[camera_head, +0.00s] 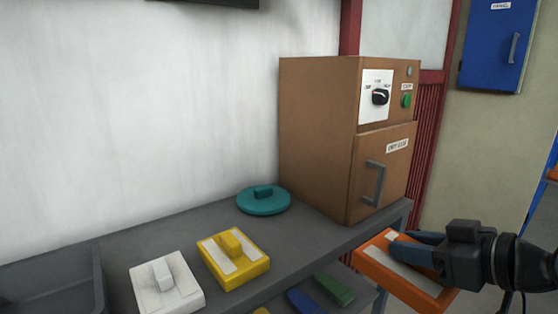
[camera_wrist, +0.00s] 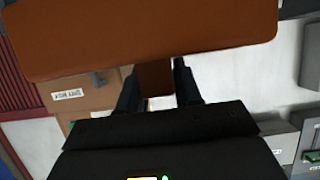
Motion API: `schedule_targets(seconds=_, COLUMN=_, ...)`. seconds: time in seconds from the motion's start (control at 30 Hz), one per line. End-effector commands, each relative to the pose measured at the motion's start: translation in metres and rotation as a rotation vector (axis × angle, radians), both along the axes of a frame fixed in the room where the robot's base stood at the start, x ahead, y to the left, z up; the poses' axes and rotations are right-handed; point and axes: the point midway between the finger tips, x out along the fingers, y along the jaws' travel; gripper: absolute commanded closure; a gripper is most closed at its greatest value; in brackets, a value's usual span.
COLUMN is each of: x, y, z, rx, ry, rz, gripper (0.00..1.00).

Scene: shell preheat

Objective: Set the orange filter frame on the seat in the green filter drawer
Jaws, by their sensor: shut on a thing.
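The orange filter frame (camera_head: 384,270) is at the lower right of the head view, beside the front edge of the grey bench, with pale strips on its top. My gripper (camera_head: 412,243) is shut on it, reaching in from the right. In the wrist view the frame (camera_wrist: 150,38) fills the top, and my gripper (camera_wrist: 157,88) has a finger on each side of its grip block. A green piece (camera_head: 335,289) shows low under the bench edge; I cannot tell whether it belongs to the green filter drawer. No seat is visible.
The grey bench (camera_head: 330,233) holds a brown oven (camera_head: 318,135) with its door shut, a teal lid (camera_head: 263,203), a yellow frame (camera_head: 218,264), a white frame (camera_head: 148,293) and a dark tray (camera_head: 88,270). A blue piece (camera_head: 304,302) lies low. A blue cabinet (camera_head: 493,60) hangs at back right.

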Motion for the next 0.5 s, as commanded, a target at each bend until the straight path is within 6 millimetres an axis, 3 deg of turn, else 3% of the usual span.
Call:
schedule_targets(seconds=0.27, x=0.010, y=-0.004, z=-0.031, rx=0.001, ry=0.002, rz=-0.079, gripper=1.00)
schedule_targets(seconds=0.5, x=0.018, y=-0.010, z=-0.073, rx=0.001, ry=0.004, rz=-0.179, gripper=1.00)
